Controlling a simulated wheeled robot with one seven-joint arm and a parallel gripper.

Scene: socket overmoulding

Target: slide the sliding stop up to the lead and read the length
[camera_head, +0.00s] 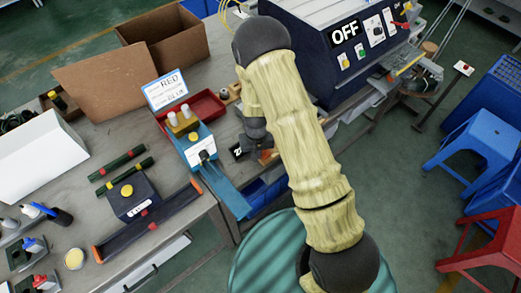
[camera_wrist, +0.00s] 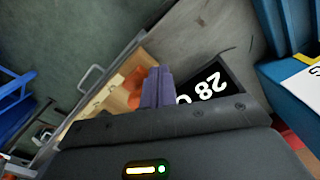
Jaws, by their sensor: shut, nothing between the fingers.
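My gripper (camera_head: 262,140) is low over the right edge of the bench, right of the blue device. In the wrist view its purple fingers (camera_wrist: 157,88) are together with nothing between them. An orange block (camera_wrist: 136,86), perhaps the sliding stop, is close behind the fingers on a light wooden piece (camera_wrist: 112,104); I cannot tell whether they touch. A black display (camera_wrist: 212,88) beside the fingers shows "28" and a partly hidden digit. The display also shows in the head view (camera_head: 238,150), mostly unreadable there. I cannot make out the lead for certain.
A blue device (camera_head: 188,140) with a white panel stands left of my gripper, near a red tray (camera_head: 196,110). A black rail with orange ends (camera_head: 150,222) lies at the front. A dark machine marked OFF (camera_head: 340,60) stands behind. Blue stools (camera_head: 478,140) are at right.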

